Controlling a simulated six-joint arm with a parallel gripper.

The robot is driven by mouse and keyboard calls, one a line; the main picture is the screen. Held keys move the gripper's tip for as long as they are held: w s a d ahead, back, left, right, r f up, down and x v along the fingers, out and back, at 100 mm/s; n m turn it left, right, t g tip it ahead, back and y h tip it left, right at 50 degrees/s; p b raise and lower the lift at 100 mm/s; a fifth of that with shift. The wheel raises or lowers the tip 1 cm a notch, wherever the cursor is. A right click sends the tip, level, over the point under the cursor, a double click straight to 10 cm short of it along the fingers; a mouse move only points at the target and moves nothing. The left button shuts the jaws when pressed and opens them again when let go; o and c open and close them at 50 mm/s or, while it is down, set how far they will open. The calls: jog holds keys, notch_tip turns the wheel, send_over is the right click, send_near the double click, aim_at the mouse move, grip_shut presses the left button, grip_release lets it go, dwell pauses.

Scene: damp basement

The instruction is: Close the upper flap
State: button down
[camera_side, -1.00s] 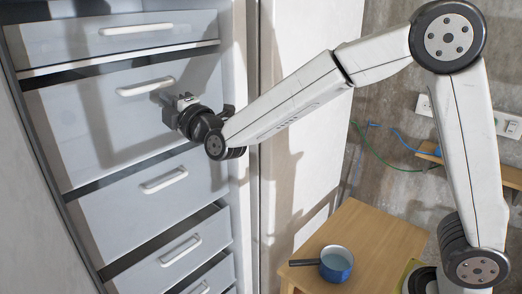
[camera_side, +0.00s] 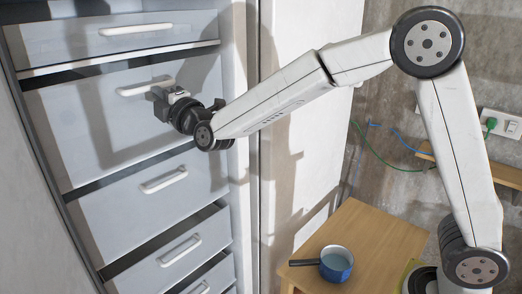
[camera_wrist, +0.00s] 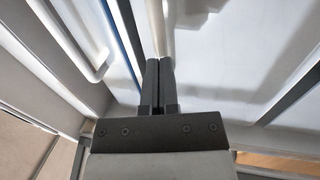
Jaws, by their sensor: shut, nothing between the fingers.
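The freezer's white-grey fronts, each with a pale handle, fill the left of the side view. The narrow top front (camera_side: 70,42) has its handle (camera_side: 136,29) near its upper edge, with a dark gap below it. The tall front (camera_side: 90,125) beneath it has a handle (camera_side: 135,89) at upper middle. I cannot tell for certain which is the upper flap. My gripper (camera_side: 158,97) is shut and empty at the right end of the tall front's handle; contact is unclear. In the wrist view my fingers (camera_wrist: 158,77) are together, beside a pale bar.
Lower drawers (camera_side: 150,205) with handles stand below. An open white door (camera_side: 300,130) is right of the freezer. A wooden table (camera_side: 370,240) holds a blue pot (camera_side: 336,263). A wall shelf, sockets and cables are at right.

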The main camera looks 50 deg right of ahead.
jog(key=shift+s, duration=0.15)
jog(key=v, duration=1.3)
jog(key=shift+s+r, duration=0.2)
jog(key=shift+s, duration=0.2)
jog(key=s+d+f+m+g, duration=0.1)
jog(key=d+f+m+g, duration=0.15)
jog(key=f, duration=0.25)
jog(key=s+d+f+m+g+y, duration=0.1)
jog(key=d+f+m+g, duration=0.15)
jog(key=f+g, duration=0.2)
jog(key=s+d+f+m+g, duration=0.1)
jog(key=f+m+g, duration=0.15)
jog(key=f, duration=0.35)
jog(key=s+d+f+m+g, duration=0.4)
jog(key=s+m, duration=0.1)
jog(key=s, duration=0.2)
jog(key=s+d+f+m+g+h, duration=0.1)
jog(key=s+d+f+m+g, duration=0.2)
jog(key=s+f+m+g, duration=0.1)
jog(key=s+f+m, duration=0.1)
jog(key=s, duration=0.1)
jog(key=shift+s+d+m, duration=0.35)
jog(key=shift+s+d, duration=0.05)
jog(key=shift+f+g, duration=0.15)
jog(key=shift+g, duration=0.1)
